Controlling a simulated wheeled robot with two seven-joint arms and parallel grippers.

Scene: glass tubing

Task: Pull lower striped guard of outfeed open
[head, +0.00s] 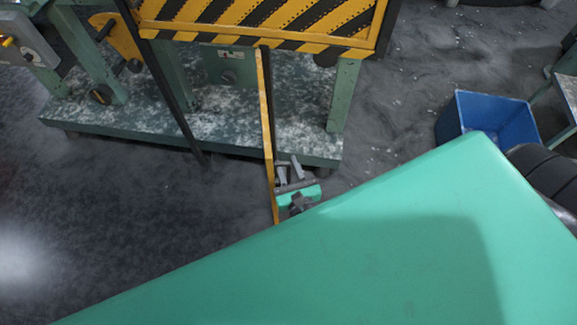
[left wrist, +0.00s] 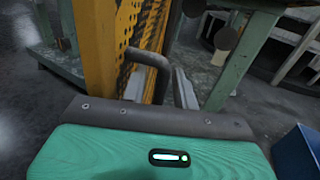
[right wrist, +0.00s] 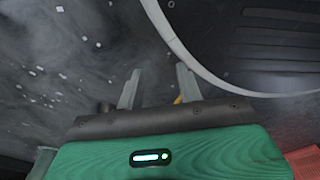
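The lower striped guard (head: 267,125) shows in the head view as a narrow yellow strip, nearly edge-on, standing out from the machine below the upper striped guard. In the left wrist view its yellow perforated edge (left wrist: 95,40) and striped face fill the upper left. A dark bent handle (left wrist: 152,60) sticks out from that face. My left gripper (head: 289,168) is beside the guard's near part. Its fingers are apart, with the handle between them in the left wrist view; contact is unclear. My right gripper (right wrist: 158,88) is open and empty, away from the guard.
The upper striped guard (head: 260,20) sits above on the green frame. A speckled green base (head: 225,130) lies below. A blue bin (head: 487,115) stands at the right. Dark floor is clear at the left. My teal arm hides the lower right of the head view.

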